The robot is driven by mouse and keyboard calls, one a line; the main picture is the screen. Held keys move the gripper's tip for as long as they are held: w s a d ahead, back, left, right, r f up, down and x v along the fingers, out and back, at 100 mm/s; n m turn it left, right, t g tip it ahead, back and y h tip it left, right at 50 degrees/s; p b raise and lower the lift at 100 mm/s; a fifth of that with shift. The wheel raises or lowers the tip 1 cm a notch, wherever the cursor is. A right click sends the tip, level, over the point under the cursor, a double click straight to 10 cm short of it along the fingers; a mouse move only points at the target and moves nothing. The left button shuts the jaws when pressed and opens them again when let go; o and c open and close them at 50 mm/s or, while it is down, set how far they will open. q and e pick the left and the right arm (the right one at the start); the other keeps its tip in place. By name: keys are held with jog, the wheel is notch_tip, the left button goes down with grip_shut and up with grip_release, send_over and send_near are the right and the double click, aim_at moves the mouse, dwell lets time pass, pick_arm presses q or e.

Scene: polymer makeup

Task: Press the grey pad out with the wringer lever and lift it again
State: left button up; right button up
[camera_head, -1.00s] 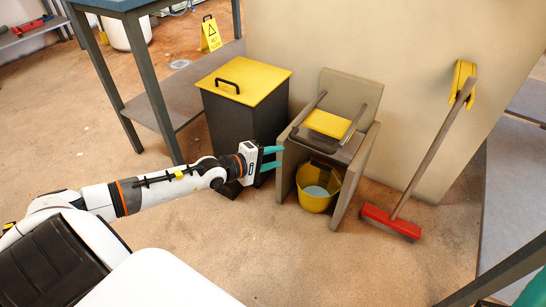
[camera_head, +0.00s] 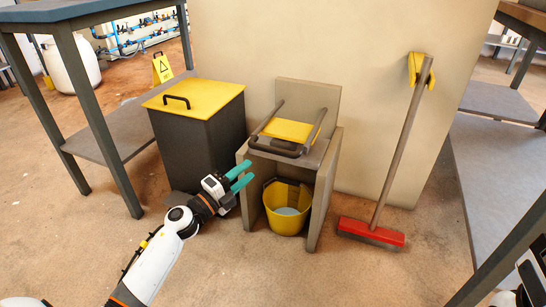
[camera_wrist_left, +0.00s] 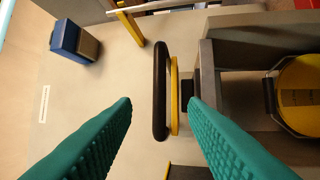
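The wringer is a grey-beige stand (camera_head: 331,190) with two side walls and a tall back plate. Its lever has two grey arms joined by a dark crossbar (camera_head: 275,149), in front of a yellow plate (camera_head: 290,131). I cannot make out the grey pad. My left gripper (camera_head: 244,176) is open and empty at the stand's front left, below the crossbar. In the left wrist view the dark bar (camera_wrist_left: 160,90) appears between the open teal fingers (camera_wrist_left: 160,103), apart from both. Only part of my right gripper (camera_head: 515,290) shows at the lower right corner.
A yellow bucket (camera_head: 287,222) stands inside the wringer stand. A dark bin (camera_head: 200,150) with a yellow lid is close on the left. A red broom (camera_head: 370,233) leans on the wall at right. A table (camera_head: 62,60) stands at left. Floor in front is clear.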

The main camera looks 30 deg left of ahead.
aim_at(273, 151)
pick_arm(q)
jog(key=b+x, duration=0.2)
jog(key=x, duration=0.9)
jog(key=shift+r, duration=0.1)
grip_shut()
